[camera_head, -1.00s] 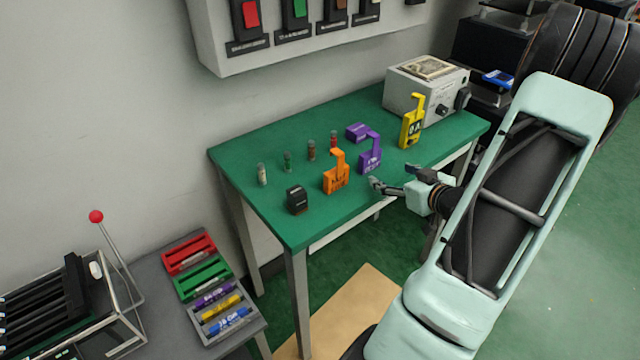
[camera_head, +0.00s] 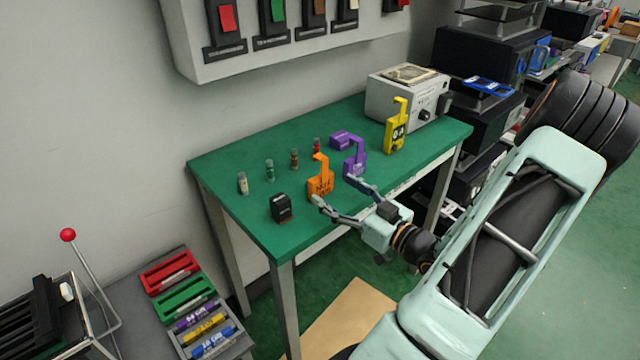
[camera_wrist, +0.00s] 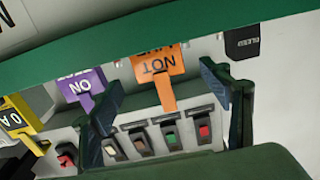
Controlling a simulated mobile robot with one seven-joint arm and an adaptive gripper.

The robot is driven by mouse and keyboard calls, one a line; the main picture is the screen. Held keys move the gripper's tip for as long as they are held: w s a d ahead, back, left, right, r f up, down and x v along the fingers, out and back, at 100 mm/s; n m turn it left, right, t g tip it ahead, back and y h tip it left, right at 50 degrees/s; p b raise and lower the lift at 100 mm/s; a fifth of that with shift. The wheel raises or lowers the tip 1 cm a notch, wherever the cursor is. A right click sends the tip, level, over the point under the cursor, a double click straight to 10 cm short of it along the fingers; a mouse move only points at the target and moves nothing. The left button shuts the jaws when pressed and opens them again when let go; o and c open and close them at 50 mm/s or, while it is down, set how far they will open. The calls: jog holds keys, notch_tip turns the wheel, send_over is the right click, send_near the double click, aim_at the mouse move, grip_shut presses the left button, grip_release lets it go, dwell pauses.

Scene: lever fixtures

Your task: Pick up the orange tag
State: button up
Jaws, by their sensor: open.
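The orange tag (camera_head: 320,181) stands upright on the green table, a block with a hook-shaped upper part. In the wrist view the orange tag (camera_wrist: 158,68) shows upside down with dark lettering, between my two fingers. My gripper (camera_head: 340,192) is open and empty at the table's front edge, its fingers spread toward the orange tag and apart from it. In the wrist view the fingers of my gripper (camera_wrist: 165,100) frame the tag from either side.
A purple tag (camera_head: 354,163) stands close right of the orange one, and a yellow tag (camera_head: 396,132) farther right. A black block (camera_head: 281,208) stands to the left. Several small vials (camera_head: 269,170) line up behind. A grey box (camera_head: 392,98) sits at the table's far right.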

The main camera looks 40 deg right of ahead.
aim_at(324, 184)
jog(key=w, duration=0.5)
jog(key=shift+w+a+f, duration=0.15)
jog(key=shift+a+f, duration=0.05)
jog(key=shift+f, duration=0.05)
jog(key=c, duration=1.2)
